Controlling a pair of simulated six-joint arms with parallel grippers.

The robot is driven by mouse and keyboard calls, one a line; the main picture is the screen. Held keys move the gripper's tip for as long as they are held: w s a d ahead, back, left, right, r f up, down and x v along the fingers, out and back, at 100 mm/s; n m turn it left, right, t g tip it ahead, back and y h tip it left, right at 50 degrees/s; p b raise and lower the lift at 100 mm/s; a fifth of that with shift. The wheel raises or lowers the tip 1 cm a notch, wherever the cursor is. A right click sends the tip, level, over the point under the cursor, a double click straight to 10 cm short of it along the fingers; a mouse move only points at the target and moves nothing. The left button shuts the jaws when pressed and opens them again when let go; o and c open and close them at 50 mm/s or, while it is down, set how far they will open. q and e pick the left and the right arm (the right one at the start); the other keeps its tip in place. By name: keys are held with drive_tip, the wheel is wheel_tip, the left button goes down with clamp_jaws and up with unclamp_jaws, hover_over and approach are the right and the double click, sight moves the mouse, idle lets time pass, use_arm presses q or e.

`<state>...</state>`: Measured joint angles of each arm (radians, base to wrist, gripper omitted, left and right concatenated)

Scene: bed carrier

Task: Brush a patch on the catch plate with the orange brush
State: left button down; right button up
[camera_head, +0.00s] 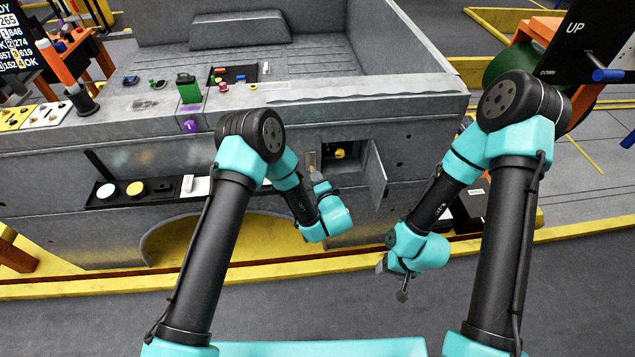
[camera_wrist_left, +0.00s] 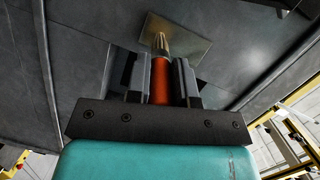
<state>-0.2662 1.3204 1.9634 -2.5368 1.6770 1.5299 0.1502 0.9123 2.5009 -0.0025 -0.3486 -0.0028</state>
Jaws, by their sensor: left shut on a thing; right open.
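My left gripper (camera_head: 317,182) is shut on the orange brush (camera_wrist_left: 160,80). In the left wrist view the brush's orange handle sits between the fingers, and its pale tip points at the catch plate (camera_wrist_left: 190,47). The tip overlaps the plate in that view; I cannot tell whether it touches. The catch plate (camera_head: 312,159) is a small tan plate on the grey carrier wall, just left of an open compartment. The brush is mostly hidden in the head view. My right gripper (camera_head: 394,281) is open and empty, low in front of the carrier.
The open compartment (camera_head: 345,153) holds a yellow knob, and its door (camera_head: 376,176) swings out on the right. A black tray (camera_head: 140,191) with round pads is on the wall at left. Small items and a green block (camera_head: 188,92) stand on the ledge above.

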use_arm(q)
drive_tip(key=shift+r, duration=0.35)
drive_tip(key=shift+r, duration=0.8)
drive_tip(key=shift+r, duration=0.15)
drive_tip(key=shift+r, duration=0.75)
drive_tip(key=shift+r, duration=0.15)
drive_tip(key=shift+r, duration=0.75)
drive_tip(key=shift+f, duration=0.15)
drive_tip(key=shift+f, duration=0.75)
idle(0.3)
